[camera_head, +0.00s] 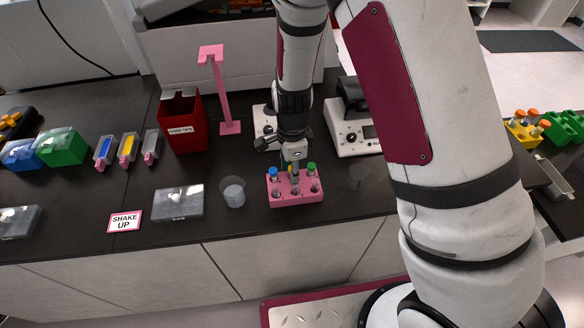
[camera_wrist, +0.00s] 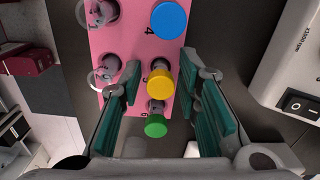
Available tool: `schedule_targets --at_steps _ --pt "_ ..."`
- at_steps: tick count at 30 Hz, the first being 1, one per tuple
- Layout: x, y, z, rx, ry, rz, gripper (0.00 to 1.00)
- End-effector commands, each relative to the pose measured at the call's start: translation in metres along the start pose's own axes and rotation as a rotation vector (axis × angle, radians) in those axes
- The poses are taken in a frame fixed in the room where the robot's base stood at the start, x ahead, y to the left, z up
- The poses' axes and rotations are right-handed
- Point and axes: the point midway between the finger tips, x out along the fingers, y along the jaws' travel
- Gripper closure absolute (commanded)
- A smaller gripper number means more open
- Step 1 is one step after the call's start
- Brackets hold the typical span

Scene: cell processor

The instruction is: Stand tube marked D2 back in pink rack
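The pink rack (camera_head: 297,199) stands near the front edge of the dark counter. It also shows in the wrist view (camera_wrist: 122,42). A blue-capped tube (camera_head: 273,172), a yellow-capped tube and a green-capped tube (camera_head: 312,168) stand in it. My gripper (camera_head: 293,164) points down over the rack. In the wrist view its fingers (camera_wrist: 160,84) are apart, one on each side of the yellow cap (camera_wrist: 161,83), with a small gap showing on both sides. The blue cap (camera_wrist: 168,20) and green cap (camera_wrist: 155,126) lie before and behind it. No D2 mark is readable.
A clear beaker (camera_head: 233,193) and a lidded clear box (camera_head: 178,203) stand left of the rack, with a SHAKE UP sign (camera_head: 125,222). A white device (camera_head: 350,135) is behind right. A red bin (camera_head: 182,122) and pink stand (camera_head: 222,90) are behind left.

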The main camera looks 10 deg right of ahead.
Motion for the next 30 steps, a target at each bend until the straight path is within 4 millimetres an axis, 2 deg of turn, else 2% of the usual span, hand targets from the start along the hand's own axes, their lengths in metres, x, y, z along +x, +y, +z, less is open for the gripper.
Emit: schedule_targets --at_steps 9,13,17,24,30 --pt "-0.001 0.000 0.000 0.000 0.000 -0.001 0.61" --pt "-0.011 -0.001 0.000 -0.001 0.000 -0.004 0.61" --pt "-0.033 -0.001 0.001 -0.002 -0.001 -0.005 0.61" --pt "-0.082 -0.001 0.001 -0.002 -0.001 -0.006 0.61" --pt "-0.110 -0.001 0.001 -0.002 -0.001 -0.003 0.61"
